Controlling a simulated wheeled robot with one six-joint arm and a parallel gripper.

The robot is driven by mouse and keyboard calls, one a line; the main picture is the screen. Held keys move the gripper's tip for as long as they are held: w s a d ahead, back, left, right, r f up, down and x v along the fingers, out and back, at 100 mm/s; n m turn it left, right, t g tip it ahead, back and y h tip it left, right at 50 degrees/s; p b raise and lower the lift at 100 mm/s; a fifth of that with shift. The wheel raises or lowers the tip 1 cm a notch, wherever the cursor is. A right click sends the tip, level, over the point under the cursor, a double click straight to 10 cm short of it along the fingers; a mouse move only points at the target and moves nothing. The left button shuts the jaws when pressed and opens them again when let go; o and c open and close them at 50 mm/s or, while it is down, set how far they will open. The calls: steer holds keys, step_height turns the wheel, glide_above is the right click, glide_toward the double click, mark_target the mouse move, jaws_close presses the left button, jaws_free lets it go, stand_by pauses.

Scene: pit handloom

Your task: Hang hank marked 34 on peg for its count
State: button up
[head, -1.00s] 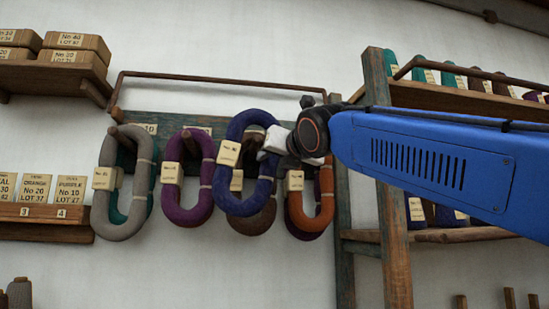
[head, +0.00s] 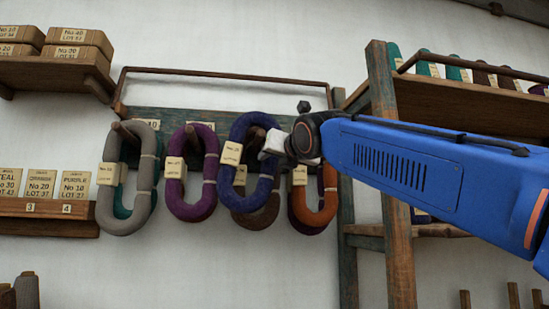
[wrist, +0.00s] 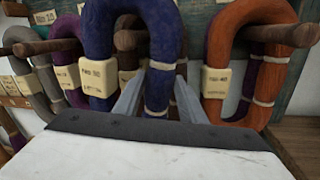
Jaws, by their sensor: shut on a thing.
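A dark blue hank (head: 225,187) is held by my gripper (head: 270,152), whose fingers close on its right side. In the wrist view the blue hank (wrist: 98,32) bears a cream tag (wrist: 103,78) whose number I cannot read surely. A wooden peg (wrist: 130,40) shows within the hank's loop. I cannot tell whether the hank's top rests on this peg. A brown hank (head: 262,216) hangs behind the blue one. The board's count labels are mostly hidden.
A purple hank (head: 208,160) and a grey hank (head: 111,216), with teal behind it, hang to the left. An orange hank (head: 329,190) hangs close on the right, with dark purple behind. A wooden rack post (head: 390,150) stands to the right. Shelves with boxes (head: 80,37) are at left.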

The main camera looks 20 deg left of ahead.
mark_target(275, 168)
steer(key=shift+w+a, duration=0.35)
steer(key=shift+w, duration=0.25)
steer(key=shift+w+a+f, duration=0.2)
steer(key=shift+w+f, duration=0.15)
steer(key=shift+f, duration=0.35)
steer(key=shift+w+a+f, duration=0.15)
steer(key=shift+f, duration=0.5)
steer(key=shift+a+f, duration=0.1)
steer(key=shift+f, duration=0.15)
steer(key=o, duration=1.3)
steer(key=shift+w, duration=0.15)
steer(key=shift+c, duration=0.2)
steer(key=shift+r, duration=0.25)
